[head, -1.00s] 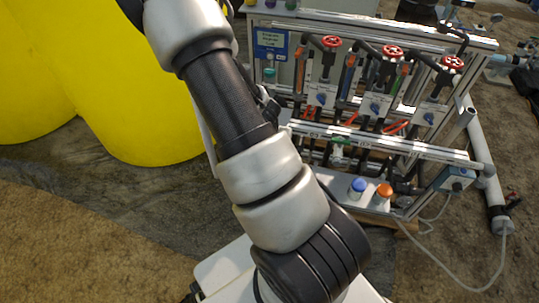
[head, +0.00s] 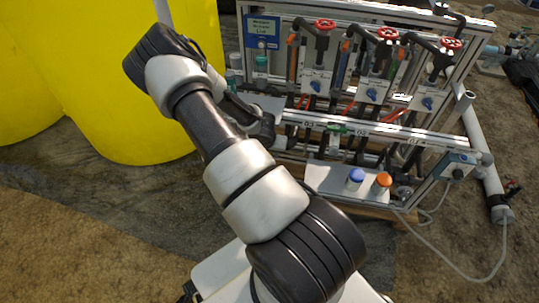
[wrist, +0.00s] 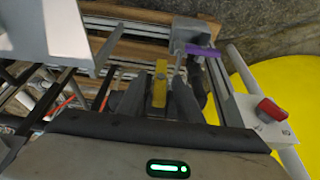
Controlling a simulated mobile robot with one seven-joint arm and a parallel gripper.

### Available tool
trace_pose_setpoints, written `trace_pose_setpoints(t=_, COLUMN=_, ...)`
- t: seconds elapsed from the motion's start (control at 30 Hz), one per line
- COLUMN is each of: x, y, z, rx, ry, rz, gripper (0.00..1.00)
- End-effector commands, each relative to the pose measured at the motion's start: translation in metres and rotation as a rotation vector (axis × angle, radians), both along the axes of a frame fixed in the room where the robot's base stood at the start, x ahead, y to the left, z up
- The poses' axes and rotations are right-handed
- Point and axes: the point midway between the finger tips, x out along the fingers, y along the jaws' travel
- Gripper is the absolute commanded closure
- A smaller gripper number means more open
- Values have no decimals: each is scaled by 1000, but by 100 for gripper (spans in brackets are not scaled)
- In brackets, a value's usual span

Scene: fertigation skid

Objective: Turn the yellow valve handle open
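The yellow valve handle (wrist: 160,84) shows in the middle of the wrist view as a narrow upright bar. My gripper (wrist: 156,98) has one dark finger on each side of it. The fingers look apart, with a small gap beside the handle, and I see no clear grip. The lower part of the handle and the valve body under it are hidden by my gripper. In the head view I cannot make out the yellow handle; my arm reaches to the left end of the skid and covers that area.
A purple handle (wrist: 200,52) lies just beyond the right finger, and a red knob (wrist: 270,109) is farther right. The skid frame (head: 400,137) carries red handwheels (head: 387,34) and blue-knobbed valves.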

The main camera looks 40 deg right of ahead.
Motion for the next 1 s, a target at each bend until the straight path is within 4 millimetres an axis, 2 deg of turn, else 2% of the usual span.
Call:
trace_pose_setpoints(t=0.1, x=2, y=-2, z=-6, rx=0, ry=0, rz=0, gripper=67)
trace_pose_setpoints(t=0.37, x=2, y=-2, z=-6, rx=1, ry=-1, rz=0, gripper=67)
trace_pose_setpoints(t=0.57, x=2, y=-2, z=-6, rx=0, ry=0, rz=0, gripper=98)
trace_pose_setpoints(t=0.6, x=2, y=-2, z=-6, rx=1, ry=-1, rz=0, gripper=100)
trace_pose_setpoints(t=1.0, x=3, y=-1, z=-6, rx=-42, ry=50, rz=-1, gripper=100)
